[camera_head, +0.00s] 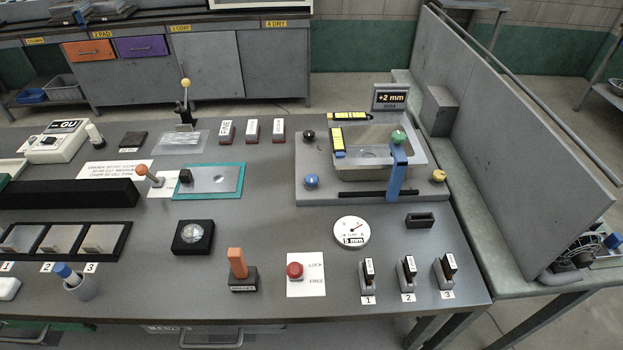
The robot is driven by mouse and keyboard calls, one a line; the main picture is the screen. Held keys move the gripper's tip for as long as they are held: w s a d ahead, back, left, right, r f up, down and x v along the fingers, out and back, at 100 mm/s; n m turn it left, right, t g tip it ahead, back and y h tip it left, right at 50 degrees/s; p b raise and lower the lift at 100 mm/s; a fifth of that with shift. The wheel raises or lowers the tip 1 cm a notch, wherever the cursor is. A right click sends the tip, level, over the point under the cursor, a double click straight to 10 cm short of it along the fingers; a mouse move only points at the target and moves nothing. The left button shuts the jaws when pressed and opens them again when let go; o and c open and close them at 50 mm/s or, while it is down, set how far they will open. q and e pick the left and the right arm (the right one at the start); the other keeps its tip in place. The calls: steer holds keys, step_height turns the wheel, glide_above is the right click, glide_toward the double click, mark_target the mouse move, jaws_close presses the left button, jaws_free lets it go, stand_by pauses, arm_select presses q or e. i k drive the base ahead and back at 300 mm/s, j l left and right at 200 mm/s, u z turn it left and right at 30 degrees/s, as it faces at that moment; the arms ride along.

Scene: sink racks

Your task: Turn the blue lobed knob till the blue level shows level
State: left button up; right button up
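The blue lobed knob (311,181) sits at the front left corner of the grey plate (322,192) that carries the sink basin (415,147). A yellow level (338,140) with a blue patch at its near end lies along the basin's left side. A second yellow level (349,116) lies along the back edge. The bubbles in both are too small to read. A display (390,97) behind the basin reads +2 mm. Neither of my grippers is in view.
Black (308,136), green (398,137) and yellow (438,176) knobs mark other corners. A dial gauge (352,231) lies in front. A tall grey panel (510,120) bounds the right.

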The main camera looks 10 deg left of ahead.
mark_target(310, 180)
steer(key=l+u, duration=0.3)
steer(key=l, duration=0.5)
steer(key=k+l+u, duration=0.1)
steer(key=l+u, duration=0.25)
steer(key=l, duration=0.45)
